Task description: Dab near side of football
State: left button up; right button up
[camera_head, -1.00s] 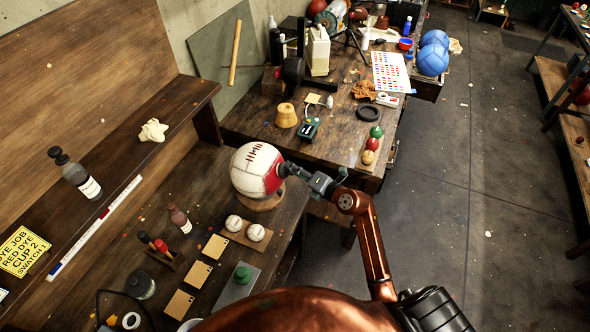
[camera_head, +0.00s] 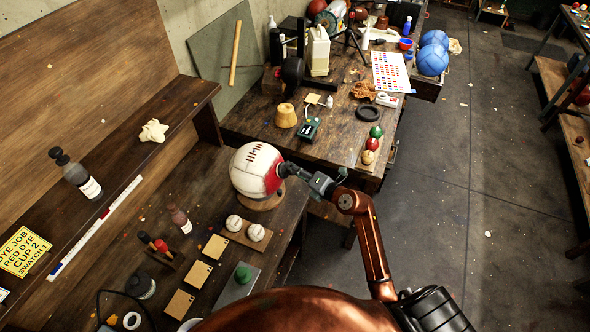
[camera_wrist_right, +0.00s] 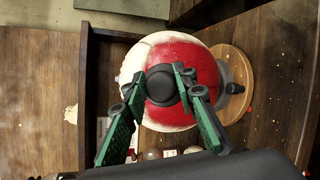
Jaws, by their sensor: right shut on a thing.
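The football (camera_head: 253,165) is white with a red area on its right side and dark red laces on top. It rests on a round wooden stand (camera_head: 263,203) on the bench. My right gripper (camera_head: 286,171) is at the ball's right side, against the red area. In the right wrist view, the gripper (camera_wrist_right: 162,84) is shut on a dark round dabber (camera_wrist_right: 161,86), which sits in front of the red part of the football (camera_wrist_right: 190,62). Whether the dabber presses on the leather is hidden behind it. My left gripper is not in view.
Tan swatches (camera_head: 198,274), a green-topped item (camera_head: 243,274) and a small bottle (camera_head: 179,219) lie nearby. The side bench (camera_head: 330,140) behind holds several items.

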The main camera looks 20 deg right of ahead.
jog(key=shift+p, duration=0.55)
dwell(1.2)
jog(key=shift+s, duration=0.1)
jog(key=s+d+r+p, duration=0.3)
jog(key=s+d, duration=0.1)
jog(key=shift+s+p, duration=0.3)
dwell(0.6)
jog(key=shift+d, duration=0.1)
dwell(0.7)
